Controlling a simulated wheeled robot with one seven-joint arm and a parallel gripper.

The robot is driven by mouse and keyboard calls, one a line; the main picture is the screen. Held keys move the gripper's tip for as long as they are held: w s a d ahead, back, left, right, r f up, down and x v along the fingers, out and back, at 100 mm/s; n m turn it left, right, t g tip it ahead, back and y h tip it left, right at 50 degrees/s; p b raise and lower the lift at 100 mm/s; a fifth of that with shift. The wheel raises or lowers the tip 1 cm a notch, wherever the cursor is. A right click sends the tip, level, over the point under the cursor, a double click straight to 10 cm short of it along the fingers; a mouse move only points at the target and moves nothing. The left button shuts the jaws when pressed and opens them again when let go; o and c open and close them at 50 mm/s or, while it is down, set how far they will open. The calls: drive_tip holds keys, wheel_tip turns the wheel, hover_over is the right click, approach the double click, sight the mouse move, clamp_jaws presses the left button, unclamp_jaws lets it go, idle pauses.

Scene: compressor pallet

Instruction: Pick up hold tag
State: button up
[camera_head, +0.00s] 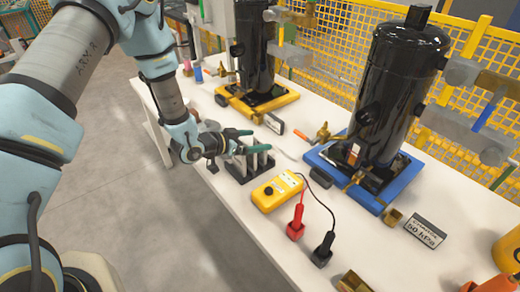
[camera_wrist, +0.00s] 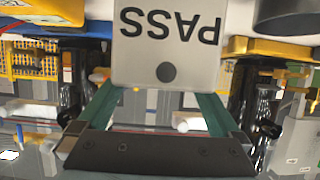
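A white card reading PASS (camera_wrist: 170,45), upside down in the wrist view and with a dark round spot, is right in front of my gripper (camera_wrist: 157,95). The green fingers are spread apart, and I cannot tell whether they touch the card. In the head view my gripper (camera_head: 260,141) is over a dark rack (camera_head: 240,176) with several upright pale tags (camera_head: 254,163), near the table's left edge. I cannot read the tags in the head view. No tag with the word HOLD can be made out in either view.
A yellow meter (camera_head: 277,191) with a red probe (camera_head: 296,221) and a black probe (camera_head: 323,249) lies near the rack. A black compressor stands on a blue pallet (camera_head: 372,200), another on a yellow pallet (camera_head: 238,103). A pressure sign (camera_head: 426,232) is at the right.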

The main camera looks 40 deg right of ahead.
clamp_jaws()
idle(0.7)
